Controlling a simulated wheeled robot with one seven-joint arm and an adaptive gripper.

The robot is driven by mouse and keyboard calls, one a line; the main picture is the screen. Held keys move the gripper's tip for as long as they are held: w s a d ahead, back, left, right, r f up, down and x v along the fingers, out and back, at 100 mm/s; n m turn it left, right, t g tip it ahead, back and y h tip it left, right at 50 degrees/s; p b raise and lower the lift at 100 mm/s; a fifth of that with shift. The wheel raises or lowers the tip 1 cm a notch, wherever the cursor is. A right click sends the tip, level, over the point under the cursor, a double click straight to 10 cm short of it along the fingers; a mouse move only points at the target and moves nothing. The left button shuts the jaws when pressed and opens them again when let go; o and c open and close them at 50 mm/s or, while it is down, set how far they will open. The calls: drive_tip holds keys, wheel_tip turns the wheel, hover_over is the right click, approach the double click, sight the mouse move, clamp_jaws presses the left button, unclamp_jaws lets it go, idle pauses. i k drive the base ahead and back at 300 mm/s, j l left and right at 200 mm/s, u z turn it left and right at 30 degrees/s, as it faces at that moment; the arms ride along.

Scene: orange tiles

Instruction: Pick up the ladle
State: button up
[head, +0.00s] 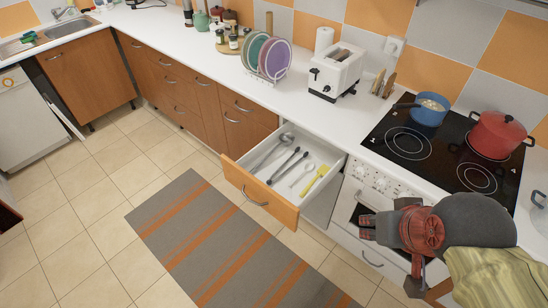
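The drawer (262,207) below the counter is pulled open, with a white inside and an orange-brown front. What looks like the ladle (286,138), grey with a round bowl, lies at the drawer's back left, its handle pointing toward the front. My gripper (391,256) is at the lower right, in front of the oven and to the right of the drawer, apart from the ladle. Its two fingers look spread, with nothing seen between them. My arm hides part of the oven front.
Beside the ladle lie dark utensils (283,166), a pale spoon (302,175) and a yellow utensil (316,180). A toaster (336,73) and plate rack (270,76) stand on the counter. A blue pot (430,112) and red pot (498,135) stand on the stove. The striped rug (225,245) is clear.

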sight(287, 139)
drive_tip(key=z, duration=1.95)
drive_tip(key=u, duration=2.4)
drive_tip(key=i+j+z, duration=0.3)
drive_tip(key=i+z, duration=0.2)
drive_tip(key=i+j+z, duration=0.45)
drive_tip(key=i+j, duration=0.05)
